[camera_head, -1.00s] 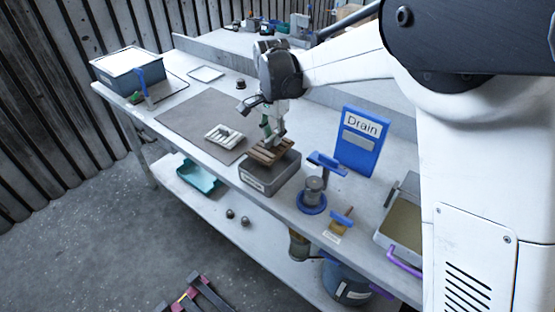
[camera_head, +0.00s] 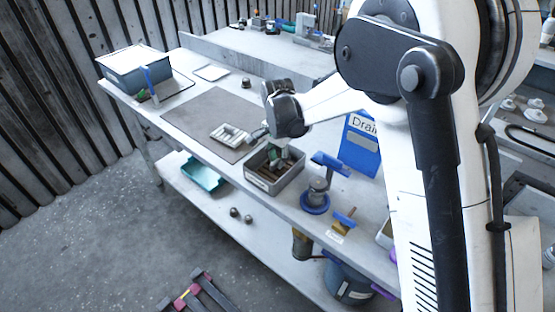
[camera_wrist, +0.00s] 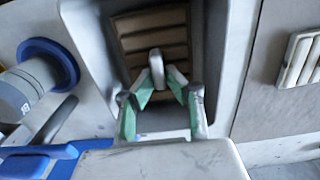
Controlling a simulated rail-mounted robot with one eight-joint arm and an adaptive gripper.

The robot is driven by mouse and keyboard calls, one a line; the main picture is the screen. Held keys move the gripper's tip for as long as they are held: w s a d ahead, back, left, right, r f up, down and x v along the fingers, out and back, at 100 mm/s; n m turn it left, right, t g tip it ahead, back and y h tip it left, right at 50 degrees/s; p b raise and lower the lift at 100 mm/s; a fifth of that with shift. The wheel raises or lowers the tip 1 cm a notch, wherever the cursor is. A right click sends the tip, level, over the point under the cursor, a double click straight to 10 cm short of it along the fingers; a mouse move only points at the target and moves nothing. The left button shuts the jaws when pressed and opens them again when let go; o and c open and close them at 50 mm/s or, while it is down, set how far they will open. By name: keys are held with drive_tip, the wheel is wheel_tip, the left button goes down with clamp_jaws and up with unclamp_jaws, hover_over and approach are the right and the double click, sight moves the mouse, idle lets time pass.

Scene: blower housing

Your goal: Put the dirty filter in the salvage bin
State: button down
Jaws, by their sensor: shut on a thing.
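The dirty filter (camera_head: 268,176), brown and slatted, is inside the grey salvage bin (camera_head: 262,186) on the bench, below the rim. In the wrist view the filter (camera_wrist: 152,38) lies between the bin walls (camera_wrist: 222,60). My gripper (camera_head: 279,164) reaches down into the bin from above. In the wrist view its green-padded fingers (camera_wrist: 158,76) are closed in on a pale upright tab at the filter's middle. Whether the filter rests on the bin floor is hidden.
A white filter (camera_head: 230,134) lies on the grey mat (camera_head: 200,112) left of the bin. A blue-based cylinder fixture (camera_head: 316,198) stands close right of it. A blue Drain sign (camera_head: 360,148) stands behind. A blue-grey box (camera_head: 132,70) sits at the far left.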

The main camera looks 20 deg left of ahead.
sight(278, 159)
drive_tip(key=shift+f, duration=0.15)
drive_tip(key=c, duration=1.8)
unclamp_jaws()
drive_tip(key=shift+o, duration=0.2)
wheel_tip(278, 159, up, 12)
drive_tip(key=shift+b, duration=0.3)
drive_tip(key=shift+r, duration=0.2)
